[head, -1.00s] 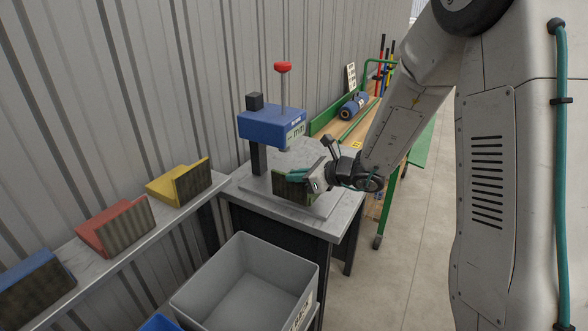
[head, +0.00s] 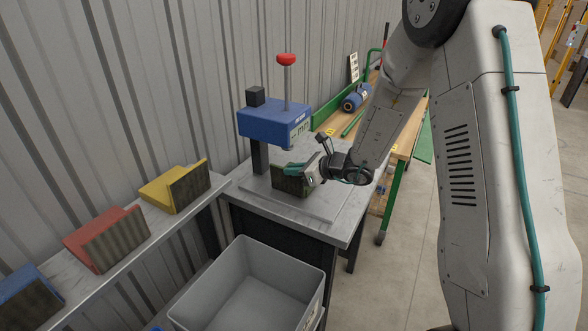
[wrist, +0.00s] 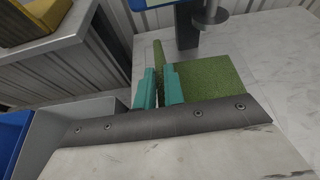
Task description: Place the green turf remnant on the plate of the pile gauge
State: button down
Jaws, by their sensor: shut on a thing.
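The green turf remnant (head: 289,184) is an angled piece with a dark upright face towards me in the head view. In the wrist view its upright strip (wrist: 158,58) stands between my teal fingers and its green pile (wrist: 212,80) spreads to the right. My gripper (head: 294,169) is shut on it. The pile gauge (head: 272,123) has a blue head, a red knob on top and a grey plate (head: 322,207) on the bench. The remnant is over the plate, in front of the gauge column; I cannot tell whether it touches the plate.
A grey bin (head: 247,290) stands in front of the bench. Yellow (head: 178,187), red (head: 107,239) and blue (head: 28,300) angled remnants sit on the left shelf. A wooden bench with a blue roll (head: 356,98) is behind. Open floor lies to the right.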

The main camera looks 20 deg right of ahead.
jog(key=c, duration=1.5)
grip_release()
jog(key=shift+s+d+r, duration=0.1)
jog(key=v, duration=1.2)
jog(key=s+a+r+n+g, duration=0.4)
jog(key=s+a+r+n, duration=0.1)
jog(key=s+n, duration=0.2)
jog(key=s+a+r+n+g, duration=0.3)
jog(key=s+a+r+n, duration=0.2)
jog(key=s+n, duration=0.25)
jog(key=s+d+r+n+h, duration=0.1)
jog(key=s+d+n+h, duration=0.3)
jog(key=s, duration=0.5)
jog(key=s+d+r+n+g+h, duration=0.1)
jog(key=s+d+n+h, duration=0.3)
jog(key=s+n, duration=0.4)
jog(key=shift+s+r+g+h, duration=0.3)
jog(key=shift+s+r+h, duration=0.35)
jog(key=shift+s, duration=0.3)
